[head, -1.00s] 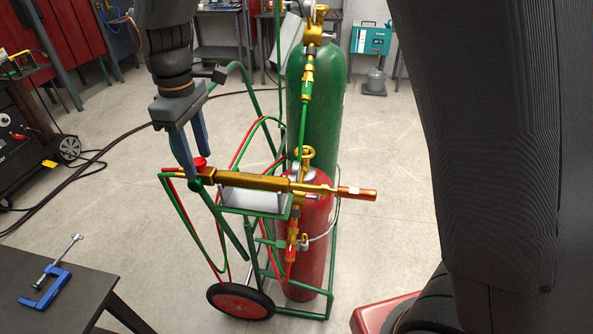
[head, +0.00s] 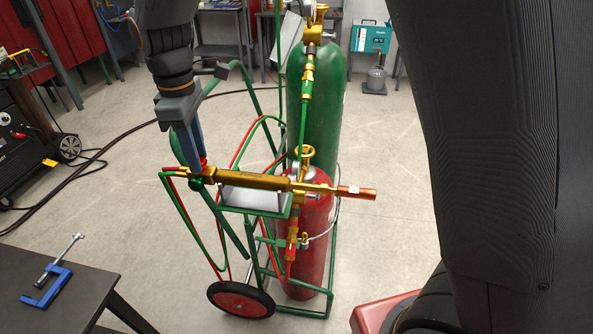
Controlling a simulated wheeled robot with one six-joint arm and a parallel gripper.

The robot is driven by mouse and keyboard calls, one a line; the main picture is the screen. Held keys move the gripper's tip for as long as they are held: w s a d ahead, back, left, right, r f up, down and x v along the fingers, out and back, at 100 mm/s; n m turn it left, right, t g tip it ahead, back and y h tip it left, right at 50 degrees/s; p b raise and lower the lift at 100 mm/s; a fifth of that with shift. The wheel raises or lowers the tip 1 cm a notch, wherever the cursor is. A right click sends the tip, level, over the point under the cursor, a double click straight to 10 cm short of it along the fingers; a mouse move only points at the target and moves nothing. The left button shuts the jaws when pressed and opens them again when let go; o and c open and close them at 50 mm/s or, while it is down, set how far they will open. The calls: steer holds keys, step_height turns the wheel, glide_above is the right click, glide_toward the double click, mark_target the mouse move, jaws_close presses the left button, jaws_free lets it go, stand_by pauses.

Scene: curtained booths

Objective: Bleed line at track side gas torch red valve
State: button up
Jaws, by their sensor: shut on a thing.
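The brass gas torch (head: 250,180) lies across a small bracket on the green cylinder cart, its copper tip (head: 356,193) to the right. The red valve (head: 204,162) is at the torch's left end, mostly hidden by my finger; only a sliver of red shows. A green valve (head: 196,183) sits just below it. My gripper (head: 200,161) comes down from above with blue-grey fingers and is shut on the red valve. The fingers appear edge-on, one largely behind the other. Red and green hoses (head: 185,208) hang from the torch's left end.
A red cylinder (head: 312,235) and a tall green cylinder (head: 330,100) stand on the cart close to the torch. A dark table (head: 85,285) with a blue clamp (head: 46,287) is at lower left. Open floor (head: 400,180) lies right of the cart.

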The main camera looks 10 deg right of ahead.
steer(key=n, duration=0.6)
steer(key=shift+n, duration=1.2)
steer(key=n, duration=0.4)
steer(key=shift+p, duration=0.3)
stand_by(0.3)
